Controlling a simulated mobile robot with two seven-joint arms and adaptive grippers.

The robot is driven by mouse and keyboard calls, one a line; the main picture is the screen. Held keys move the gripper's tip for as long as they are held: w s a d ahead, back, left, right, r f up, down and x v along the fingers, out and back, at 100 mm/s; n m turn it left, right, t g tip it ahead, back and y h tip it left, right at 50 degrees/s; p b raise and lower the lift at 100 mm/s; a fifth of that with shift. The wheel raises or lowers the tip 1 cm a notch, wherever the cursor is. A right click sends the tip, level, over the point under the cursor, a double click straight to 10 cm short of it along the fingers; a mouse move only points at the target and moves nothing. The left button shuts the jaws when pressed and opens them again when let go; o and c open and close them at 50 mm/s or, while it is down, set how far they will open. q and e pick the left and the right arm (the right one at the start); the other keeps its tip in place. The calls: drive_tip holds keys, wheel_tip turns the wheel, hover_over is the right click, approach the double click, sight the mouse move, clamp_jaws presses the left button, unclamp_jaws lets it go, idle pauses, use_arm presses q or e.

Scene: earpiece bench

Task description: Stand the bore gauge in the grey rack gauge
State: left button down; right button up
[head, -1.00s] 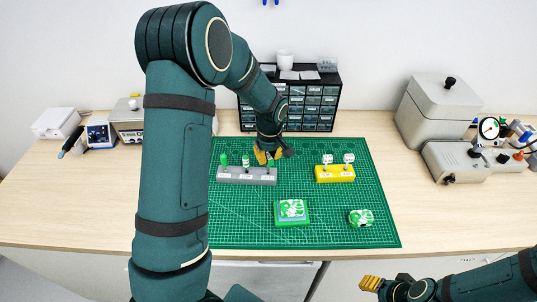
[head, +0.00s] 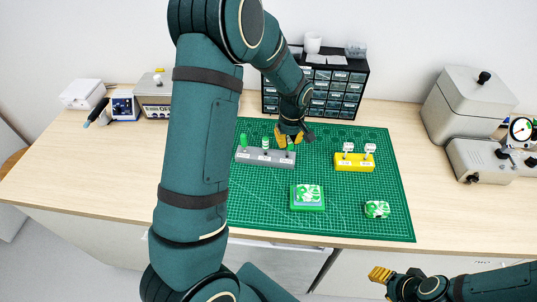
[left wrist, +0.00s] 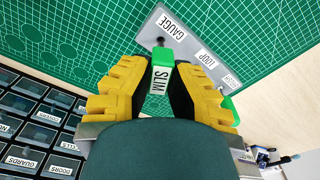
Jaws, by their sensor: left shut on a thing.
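My left gripper (head: 289,139) is shut on the green bore gauge, labelled SLIM (left wrist: 159,78) in the left wrist view. The gauge is at the right end of the grey rack (head: 265,160), by the GAUGE label (left wrist: 171,25). A dark tip shows beyond the green handle, close to the rack; I cannot tell whether it is in the hole. Two other green-handled tools, a left one (head: 243,141) and a middle one (head: 265,143), stand in the rack. My right gripper (head: 380,275) is low at the front, away from the rack; its jaw state is unclear.
A yellow rack (head: 354,163) with two white-topped tools stands right of the grey rack on the green mat (head: 340,215). A green case (head: 307,197) and a smaller green-white piece (head: 377,209) lie in front. A drawer cabinet (head: 335,92) stands behind.

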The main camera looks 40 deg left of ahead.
sight(290, 142)
use_arm(q)
drive_tip(key=shift+f+b, duration=1.1)
drive_tip(key=shift+f, duration=0.25)
drive_tip(key=c, duration=1)
unclamp_jaws()
drive_tip(key=shift+r, duration=0.15)
drive_tip(key=r, duration=1.1)
drive_tip(key=shift+s+d+r, duration=0.2)
drive_tip(key=shift+d+r, duration=0.2)
